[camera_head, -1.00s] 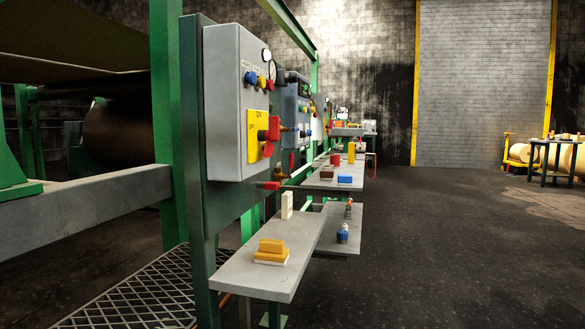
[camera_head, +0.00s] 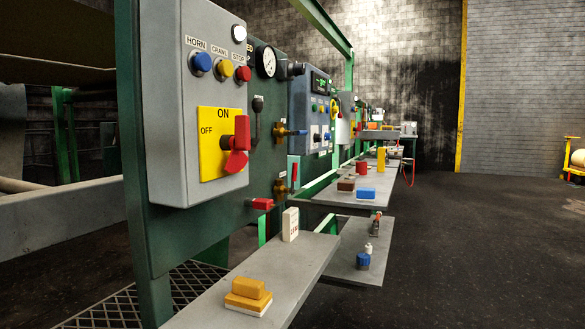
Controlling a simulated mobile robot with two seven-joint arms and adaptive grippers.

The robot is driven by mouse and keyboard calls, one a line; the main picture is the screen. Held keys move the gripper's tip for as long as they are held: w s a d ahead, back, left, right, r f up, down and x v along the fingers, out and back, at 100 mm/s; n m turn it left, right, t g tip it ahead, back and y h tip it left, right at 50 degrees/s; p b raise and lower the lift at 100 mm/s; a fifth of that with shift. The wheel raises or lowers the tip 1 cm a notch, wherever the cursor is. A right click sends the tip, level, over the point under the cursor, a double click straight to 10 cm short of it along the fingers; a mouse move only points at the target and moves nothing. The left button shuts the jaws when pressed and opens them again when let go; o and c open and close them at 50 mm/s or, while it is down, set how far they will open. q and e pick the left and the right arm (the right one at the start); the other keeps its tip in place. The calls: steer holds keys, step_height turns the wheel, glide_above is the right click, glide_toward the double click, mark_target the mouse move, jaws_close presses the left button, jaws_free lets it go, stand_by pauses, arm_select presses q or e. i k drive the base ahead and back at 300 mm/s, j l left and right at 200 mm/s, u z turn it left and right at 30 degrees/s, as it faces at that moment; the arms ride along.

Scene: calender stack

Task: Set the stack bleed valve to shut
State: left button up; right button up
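A green panel (camera_head: 267,88) carries small valves, whose labels are too small to read, so I cannot tell for sure which is the stack bleed valve. A brass valve (camera_head: 283,188) sits low on the panel. A red lever handle (camera_head: 262,204) sticks out just below and left of it. I cannot read any valve's setting. Neither of my grippers is in view.
A grey box (camera_head: 165,110) with buttons and a red rotary switch (camera_head: 237,150) stands nearest. The dark floor (camera_head: 450,250) to the right is clear.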

mark_target(291, 191)
steer(key=i+l+u, duration=0.2)
steer(key=i+l, duration=0.25)
steer(key=l, duration=0.25)
steer(key=i+l+u, duration=0.1)
steer(key=l, duration=0.25)
steer(key=i+l+u, duration=0.15)
steer(key=i+l, duration=0.2)
steer(key=i+l+u, duration=0.15)
steer(key=l, duration=0.25)
steer(key=i+l, duration=0.2)
steer(key=l, duration=0.15)
steer(key=i+l+u, duration=0.15)
steer(key=l, duration=0.2)
steer(key=i+l, duration=0.15)
steer(key=l, duration=0.15)
steer(key=u, duration=0.05)
